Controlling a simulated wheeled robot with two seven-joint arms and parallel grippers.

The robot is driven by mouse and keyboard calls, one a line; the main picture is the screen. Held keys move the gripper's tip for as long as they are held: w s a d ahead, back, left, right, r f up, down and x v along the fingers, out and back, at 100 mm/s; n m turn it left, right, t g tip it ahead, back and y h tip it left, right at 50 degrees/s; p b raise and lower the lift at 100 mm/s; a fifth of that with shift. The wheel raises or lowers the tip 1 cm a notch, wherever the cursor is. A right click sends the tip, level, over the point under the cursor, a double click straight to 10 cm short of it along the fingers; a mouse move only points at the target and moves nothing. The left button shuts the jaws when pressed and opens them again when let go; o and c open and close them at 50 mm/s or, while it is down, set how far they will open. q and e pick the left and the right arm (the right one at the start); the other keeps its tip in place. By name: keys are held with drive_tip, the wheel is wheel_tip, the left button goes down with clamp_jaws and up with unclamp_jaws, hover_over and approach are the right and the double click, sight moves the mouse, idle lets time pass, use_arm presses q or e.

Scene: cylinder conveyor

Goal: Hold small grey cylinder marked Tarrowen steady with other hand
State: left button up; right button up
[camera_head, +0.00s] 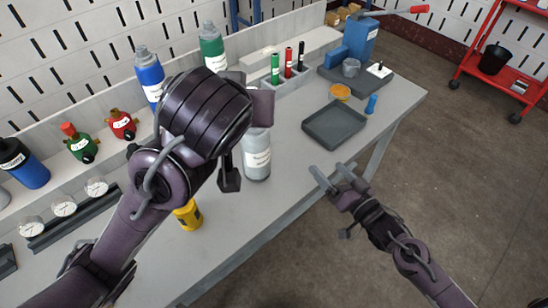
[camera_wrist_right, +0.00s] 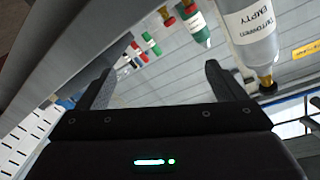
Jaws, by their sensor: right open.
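A grey cylinder (camera_head: 257,160) with a white label stands upright near the table's front edge. Its top is hidden behind my left arm. The head view label is too small to read. In the right wrist view, a grey cylinder (camera_wrist_right: 245,35) has a label with "EMPTY" on it; I cannot read Tarrowen. My left gripper (camera_head: 234,165) is at the cylinder's upper left side, mostly hidden by its own wrist, so its grip cannot be told. My right gripper (camera_head: 333,178) is open and empty, right of the cylinder, apart from it and beyond the table edge.
A dark grey tray (camera_head: 334,125) lies right of the cylinder. A yellow cylinder (camera_head: 188,215) stands to its left. Blue (camera_head: 149,75) and green (camera_head: 212,47) bottles stand behind. A rack with small red, green and black cylinders (camera_head: 288,68) is farther back. Tabletop before the cylinder is clear.

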sight(266, 154)
drive_tip(key=a+r+n+y, duration=0.1)
drive_tip(key=a+r+n, duration=0.1)
drive_tip(key=a+n, duration=0.1)
drive_tip(key=w+a+r+n+g+y, duration=0.1)
drive_tip(key=a+n, duration=0.2)
drive_tip(key=a, duration=0.3)
drive_tip(key=a+r+n+g+y, duration=0.1)
drive_tip(key=a+r+n+y, duration=0.1)
drive_tip(key=a, duration=0.3)
drive_tip(key=shift+w+a+r+n, duration=0.2)
drive_tip(key=shift+r+n, duration=0.15)
drive_tip(key=shift+n, duration=0.05)
drive_tip(key=shift+w+a, duration=0.15)
drive_tip(key=shift+a, duration=0.15)
drive_tip(key=shift+x, duration=3.55)
drive_tip(key=shift+f, duration=0.1)
